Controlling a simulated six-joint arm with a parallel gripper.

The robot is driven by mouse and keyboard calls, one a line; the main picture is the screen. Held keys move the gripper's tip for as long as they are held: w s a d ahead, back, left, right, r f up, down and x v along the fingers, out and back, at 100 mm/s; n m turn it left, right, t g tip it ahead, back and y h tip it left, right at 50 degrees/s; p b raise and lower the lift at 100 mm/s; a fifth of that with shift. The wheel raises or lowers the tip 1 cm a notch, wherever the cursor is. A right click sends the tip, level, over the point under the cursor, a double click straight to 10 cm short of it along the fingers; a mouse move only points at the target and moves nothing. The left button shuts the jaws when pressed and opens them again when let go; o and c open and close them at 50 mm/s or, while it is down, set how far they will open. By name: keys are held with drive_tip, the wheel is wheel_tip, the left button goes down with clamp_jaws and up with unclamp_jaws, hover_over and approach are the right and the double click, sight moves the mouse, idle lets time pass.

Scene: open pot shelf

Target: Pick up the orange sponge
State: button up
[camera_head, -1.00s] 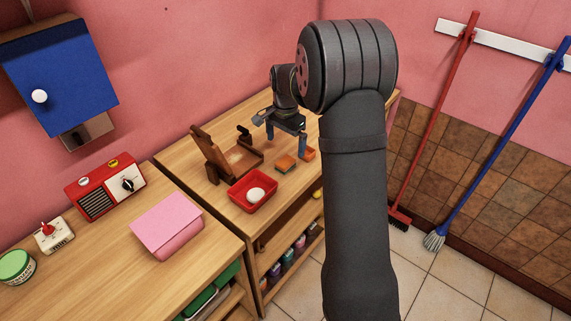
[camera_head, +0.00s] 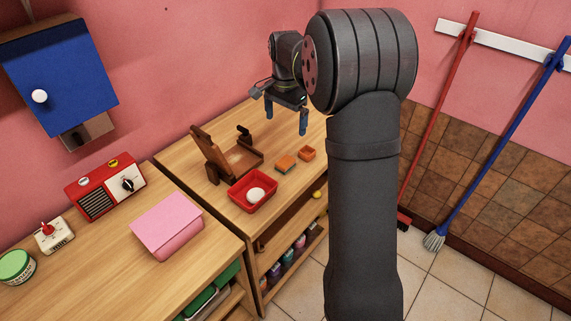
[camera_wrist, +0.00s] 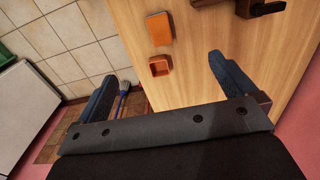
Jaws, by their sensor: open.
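The orange sponge (camera_head: 286,163) lies on the wooden counter, orange on top with a greenish lower layer. It also shows near the top of the wrist view (camera_wrist: 159,28). A small hollow orange box (camera_head: 306,153) stands beside it, apart from it, and shows below it in the wrist view (camera_wrist: 159,67). My gripper (camera_head: 286,118) is open and empty, raised above the far part of the counter, beyond the sponge in the head view. In the wrist view its blue fingers are spread wide on either side, touching nothing.
A red tray (camera_head: 237,198) with a white round thing (camera_head: 256,195) is left of the sponge. Behind the tray stands a brown wooden holder (camera_head: 215,166). A yellow thing (camera_head: 317,195) sits near the counter's right side. Shelves with jars are below.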

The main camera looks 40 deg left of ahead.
drive_tip(key=shift+r, duration=0.95)
drive_tip(key=c, duration=0.4)
drive_tip(key=n, duration=1.8)
hover_over(285, 161)
drive_tip(key=f, duration=1.2)
drive_tip(key=shift+w+a+f, duration=0.1)
drive_tip(key=shift+w+f, duration=0.2)
drive_tip(key=shift+f, duration=0.05)
drive_tip(key=shift+s+f, duration=0.15)
drive_tip(key=shift+f, duration=1.25)
drive_tip(key=shift+s+f, duration=0.1)
drive_tip(key=shift+f, duration=1.25)
